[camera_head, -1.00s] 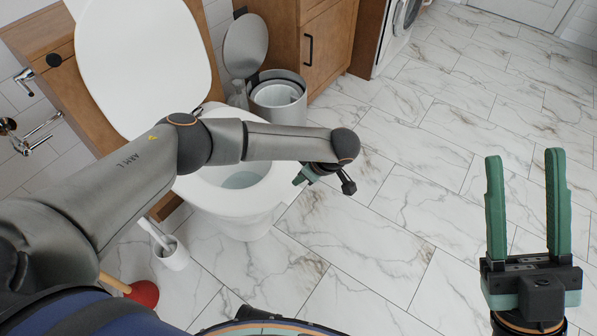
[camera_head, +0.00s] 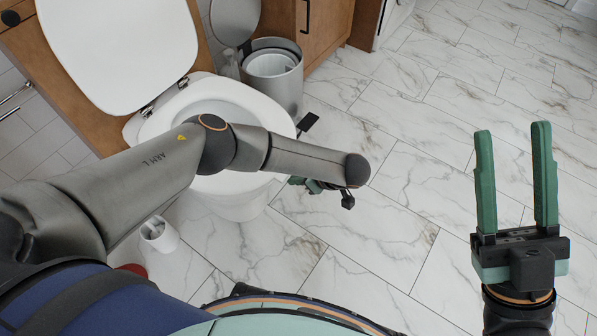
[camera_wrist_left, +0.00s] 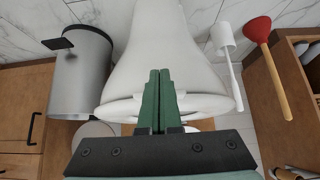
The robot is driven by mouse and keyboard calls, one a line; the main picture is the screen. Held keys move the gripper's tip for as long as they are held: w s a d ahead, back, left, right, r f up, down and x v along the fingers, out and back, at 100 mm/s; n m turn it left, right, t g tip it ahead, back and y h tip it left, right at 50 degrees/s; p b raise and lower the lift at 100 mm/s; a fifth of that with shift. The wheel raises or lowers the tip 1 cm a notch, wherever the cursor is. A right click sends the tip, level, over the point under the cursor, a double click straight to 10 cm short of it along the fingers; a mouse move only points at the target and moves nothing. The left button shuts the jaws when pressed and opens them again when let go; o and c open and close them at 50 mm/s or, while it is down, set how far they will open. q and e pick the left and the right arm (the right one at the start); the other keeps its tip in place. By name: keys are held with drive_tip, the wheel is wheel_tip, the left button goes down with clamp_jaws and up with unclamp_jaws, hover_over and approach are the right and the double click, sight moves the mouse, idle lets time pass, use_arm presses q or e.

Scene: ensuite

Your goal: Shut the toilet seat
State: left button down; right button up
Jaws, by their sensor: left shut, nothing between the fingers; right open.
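The white toilet (camera_head: 240,203) stands at left in the head view. Its lid (camera_head: 120,50) is raised and leans back against the wooden panel, and the white rim (camera_head: 275,118) surrounds the open bowl. My left arm crosses in front of the bowl and hides part of it. My left gripper (camera_head: 298,182) is low beside the bowl's right side, partly hidden by its arm. In the left wrist view my left gripper (camera_wrist_left: 160,75) has its green fingers together and empty, in front of the toilet (camera_wrist_left: 155,45). My right gripper (camera_head: 512,130) is open and empty over the floor, far from the toilet.
A metal bin (camera_head: 275,75) with its lid up stands right of the toilet, near a wooden cabinet (camera_head: 325,30). A toilet brush holder (camera_head: 158,236) and a red plunger (camera_wrist_left: 258,30) stand on the other side. The marble floor at right is clear.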

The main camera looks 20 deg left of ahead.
idle(0.5)
use_arm(q)
wheel_tip(320, 180, up, 5)
drive_tip(key=p, duration=0.4)
drive_tip(key=s+d+f+b, duration=0.2)
drive_tip(key=d+f+b, duration=0.1)
drive_tip(key=d, duration=0.6)
drive_tip(key=shift+s+f, duration=0.35)
drive_tip(key=shift+f, duration=0.35)
use_arm(e)
drive_tip(key=shift+s+d+r, duration=0.1)
drive_tip(key=shift+s+r, duration=0.3)
drive_tip(key=shift+s, duration=0.1)
use_arm(q)
drive_tip(key=shift+d, duration=0.15)
